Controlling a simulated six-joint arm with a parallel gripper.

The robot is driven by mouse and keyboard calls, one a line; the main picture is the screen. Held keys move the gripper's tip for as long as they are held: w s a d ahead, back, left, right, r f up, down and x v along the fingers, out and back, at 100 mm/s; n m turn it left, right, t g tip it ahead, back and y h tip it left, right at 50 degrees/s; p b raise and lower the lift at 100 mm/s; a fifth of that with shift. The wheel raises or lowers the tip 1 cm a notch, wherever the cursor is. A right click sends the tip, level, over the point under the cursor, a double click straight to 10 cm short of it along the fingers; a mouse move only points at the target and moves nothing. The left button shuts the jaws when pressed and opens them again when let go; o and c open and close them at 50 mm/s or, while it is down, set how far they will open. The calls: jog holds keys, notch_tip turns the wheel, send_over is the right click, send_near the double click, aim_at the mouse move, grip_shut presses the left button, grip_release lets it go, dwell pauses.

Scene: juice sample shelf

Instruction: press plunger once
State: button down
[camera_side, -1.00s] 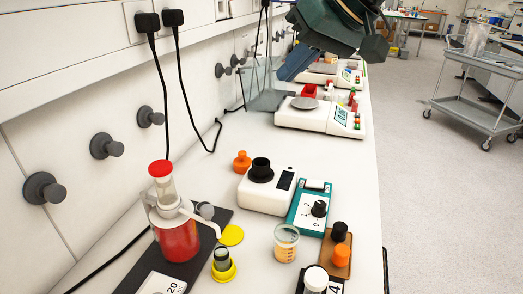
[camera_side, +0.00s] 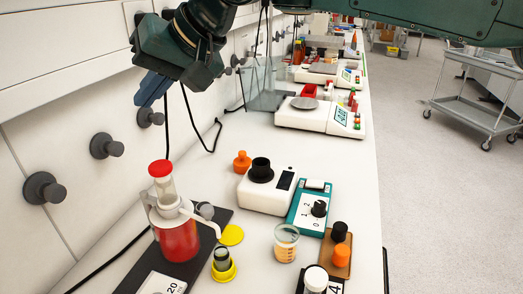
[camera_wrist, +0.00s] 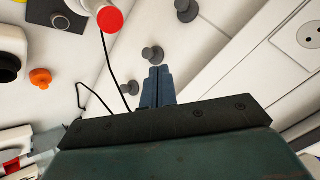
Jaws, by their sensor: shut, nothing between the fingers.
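The plunger is the red-capped clear top (camera_side: 160,169) of a dispenser bottle holding red liquid (camera_side: 178,240), upright on a dark mat at the left front of the bench. Its red cap also shows at the top of the wrist view (camera_wrist: 110,19). My gripper (camera_side: 148,100) is above and a little left of the cap in the side view, clear of it. The blue fingers (camera_wrist: 157,72) are together and empty in the wrist view. The bottle's body is mostly out of the wrist view.
A white instrument with a black top (camera_side: 265,190), an orange stopper (camera_side: 242,161), a teal device (camera_side: 309,207) and a sample cup (camera_side: 286,243) stand to the right. Grey wall knobs (camera_side: 106,146) and hanging black cables are beside my gripper. Scales (camera_side: 320,117) stand farther back.

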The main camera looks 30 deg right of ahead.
jog(key=shift+f, duration=0.15)
dwell(0.3)
send_near(157, 165)
jog(key=shift+w+a+f, duration=0.45)
jog(key=shift+w+a, duration=0.15)
jog(key=shift+a, duration=0.1)
jog(key=shift+w+a+f, duration=0.45)
jog(key=shift+w+a, duration=0.15)
jog(key=shift+a, duration=0.15)
jog(key=shift+w+a+f, duration=0.45)
jog(key=shift+w+a, duration=0.1)
jog(key=shift+a, duration=0.15)
jog(key=shift+f, duration=1.5)
dwell(2.3)
jog(key=shift+r, duration=1.5)
